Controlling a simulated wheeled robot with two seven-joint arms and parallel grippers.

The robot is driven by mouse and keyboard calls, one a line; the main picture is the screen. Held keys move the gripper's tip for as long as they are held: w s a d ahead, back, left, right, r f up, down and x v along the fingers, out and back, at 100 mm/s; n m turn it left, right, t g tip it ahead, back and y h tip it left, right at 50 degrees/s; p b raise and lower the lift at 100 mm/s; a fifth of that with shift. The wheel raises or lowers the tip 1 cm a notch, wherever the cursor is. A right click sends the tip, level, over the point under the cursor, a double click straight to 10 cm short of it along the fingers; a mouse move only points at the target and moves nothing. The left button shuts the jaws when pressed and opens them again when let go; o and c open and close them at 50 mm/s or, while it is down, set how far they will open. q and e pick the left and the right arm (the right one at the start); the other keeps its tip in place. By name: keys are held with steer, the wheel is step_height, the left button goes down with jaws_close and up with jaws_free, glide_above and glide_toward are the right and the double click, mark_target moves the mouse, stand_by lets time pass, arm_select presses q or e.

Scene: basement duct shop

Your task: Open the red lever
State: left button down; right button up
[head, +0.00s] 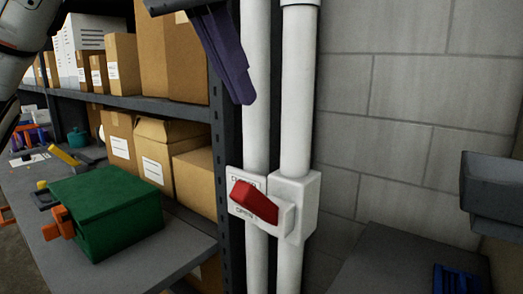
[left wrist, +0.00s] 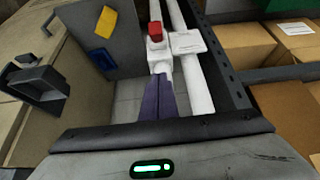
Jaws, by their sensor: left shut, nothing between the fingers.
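The red lever (head: 254,202) sits on a white switch box (head: 298,205) mounted on vertical white pipes. A label plate behind it has small print above and below the lever, the lower word reading like OPEN. The lever's thick red end points to the left and slightly up. My left gripper (head: 243,97), with purple fingers, is above the lever, in front of the pipes, apart from it. It is shut and empty. In the left wrist view the fingers (left wrist: 158,82) point toward the lever (left wrist: 155,32), with a gap between. My right gripper is not in view.
A shelf with cardboard boxes (head: 172,55) stands left of the pipes. A green toolbox (head: 108,212) is on the grey bench at lower left. A grey bin (head: 493,187) hangs at the right, above a dark surface (head: 395,262). Bare block wall lies right of the pipes.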

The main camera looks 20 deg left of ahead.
mark_target(250, 184)
arm_select(q)
steer(key=x, duration=0.7)
steer(key=b+x, duration=0.1)
steer(key=x, duration=0.2)
steer(key=shift+s+f, duration=0.15)
steer(key=shift+f, duration=0.15)
steer(key=shift+s+a+f, duration=0.2)
steer(key=shift+s+f, duration=0.15)
steer(key=shift+s, duration=0.15)
steer(key=shift+s+a+f, duration=0.2)
steer(key=shift+s+f, duration=0.15)
steer(key=shift+s, duration=0.1)
steer(key=shift+s+a+f, duration=0.1)
steer(key=shift+s+f, duration=0.35)
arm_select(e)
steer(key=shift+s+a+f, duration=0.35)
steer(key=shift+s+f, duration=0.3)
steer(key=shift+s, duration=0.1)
arm_select(q)
steer(key=shift+b, duration=0.3)
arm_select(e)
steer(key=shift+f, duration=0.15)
